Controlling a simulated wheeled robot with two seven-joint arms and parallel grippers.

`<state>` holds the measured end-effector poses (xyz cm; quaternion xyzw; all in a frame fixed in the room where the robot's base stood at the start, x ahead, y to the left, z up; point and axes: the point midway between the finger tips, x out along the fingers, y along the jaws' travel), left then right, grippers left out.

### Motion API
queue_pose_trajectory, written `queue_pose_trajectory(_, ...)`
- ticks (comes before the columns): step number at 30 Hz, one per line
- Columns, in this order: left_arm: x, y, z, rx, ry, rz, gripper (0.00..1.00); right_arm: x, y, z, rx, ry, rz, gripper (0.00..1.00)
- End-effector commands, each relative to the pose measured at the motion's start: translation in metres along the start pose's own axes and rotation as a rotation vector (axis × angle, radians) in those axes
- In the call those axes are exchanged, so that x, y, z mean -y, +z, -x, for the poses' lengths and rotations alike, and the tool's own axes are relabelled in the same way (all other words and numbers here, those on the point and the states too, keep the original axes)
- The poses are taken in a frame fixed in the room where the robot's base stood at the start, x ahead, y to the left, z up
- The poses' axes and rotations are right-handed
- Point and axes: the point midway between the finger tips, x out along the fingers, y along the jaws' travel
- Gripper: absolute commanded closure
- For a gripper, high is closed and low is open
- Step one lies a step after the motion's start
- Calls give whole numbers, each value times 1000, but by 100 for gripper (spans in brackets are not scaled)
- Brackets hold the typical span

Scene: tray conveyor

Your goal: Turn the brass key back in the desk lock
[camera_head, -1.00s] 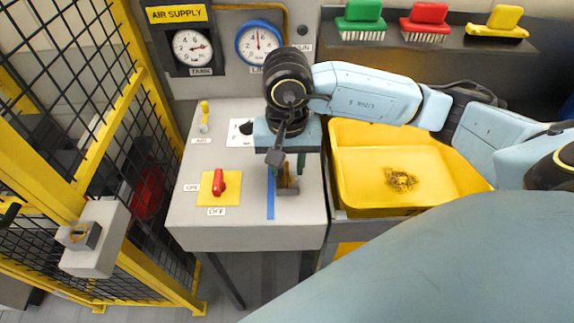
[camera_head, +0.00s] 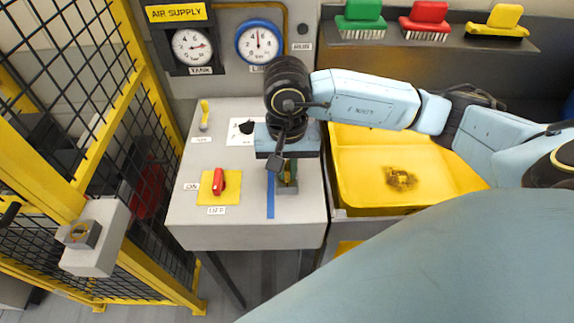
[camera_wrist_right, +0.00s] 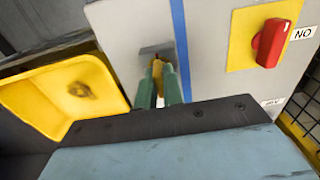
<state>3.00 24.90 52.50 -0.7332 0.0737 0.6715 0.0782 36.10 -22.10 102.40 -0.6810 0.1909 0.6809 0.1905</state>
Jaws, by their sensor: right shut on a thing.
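The brass key (camera_wrist_right: 157,72) stands in the grey desk lock (camera_wrist_right: 156,50) in the right wrist view. The lock (camera_head: 289,190) also shows in the head view, beside a blue strip on the grey desk top. My right gripper (camera_head: 287,178) points down over the lock, its green fingers close together. In the wrist view its two fingers (camera_wrist_right: 159,75) lie on either side of the key and are shut on it. The gripper body and fingers hide most of the key in the head view. My left gripper is not in view.
A red switch (camera_head: 219,182) on a yellow plate is left of the lock. A small yellow-handled lever (camera_head: 204,113) stands behind it. A yellow tray (camera_head: 350,197) lies to the right. A yellow-framed mesh fence (camera_head: 111,100) bounds the left side.

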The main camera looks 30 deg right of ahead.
Motion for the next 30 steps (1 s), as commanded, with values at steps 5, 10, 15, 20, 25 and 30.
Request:
queue_pose_trajectory(5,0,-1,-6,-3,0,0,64,0,0,-1,-2,0,34,100)
queue_pose_trajectory(10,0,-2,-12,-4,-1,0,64,0,0,-1,-2,0,72,100)
queue_pose_trajectory(15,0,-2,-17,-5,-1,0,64,0,0,-1,-2,-1,108,100)
queue_pose_trajectory(20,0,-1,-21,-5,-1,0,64,0,0,-1,-2,-1,142,100)
queue_pose_trajectory(25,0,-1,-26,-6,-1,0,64,0,-1,-1,-2,-1,178,100)
queue_pose_trajectory(30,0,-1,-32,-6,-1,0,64,0,0,-1,-2,0,214,100)
